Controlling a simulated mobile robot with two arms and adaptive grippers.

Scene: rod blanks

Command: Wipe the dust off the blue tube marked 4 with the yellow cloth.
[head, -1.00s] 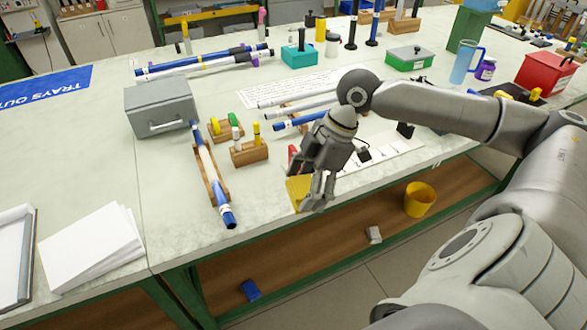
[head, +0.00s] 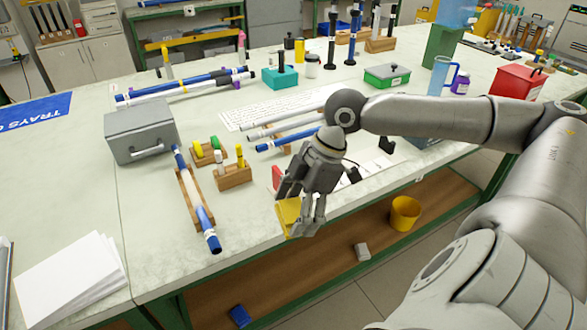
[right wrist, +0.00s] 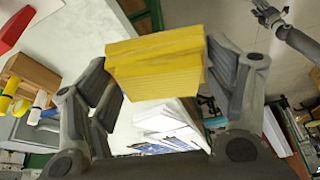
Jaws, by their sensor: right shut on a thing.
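A blue tube with a pale, whitish middle stretch (head: 193,194) lies in a wooden cradle (head: 181,187) near the front of the bench. Its number is too small to read. My right gripper (head: 300,212) is shut on the yellow cloth (head: 288,218), to the right of this tube and apart from it, by the bench's front edge. In the right wrist view the cloth (right wrist: 155,65) is a folded, ribbed pad between the two fingers. My left gripper (right wrist: 268,15) shows small at the top right of that view; its opening is unclear.
A grey metal box (head: 140,132) stands behind the tube's far end. Wooden blocks with coloured pegs (head: 234,176) stand between tube and gripper. More blue and white tubes (head: 185,85) lie farther back. Paper sheets (head: 70,270) lie front left.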

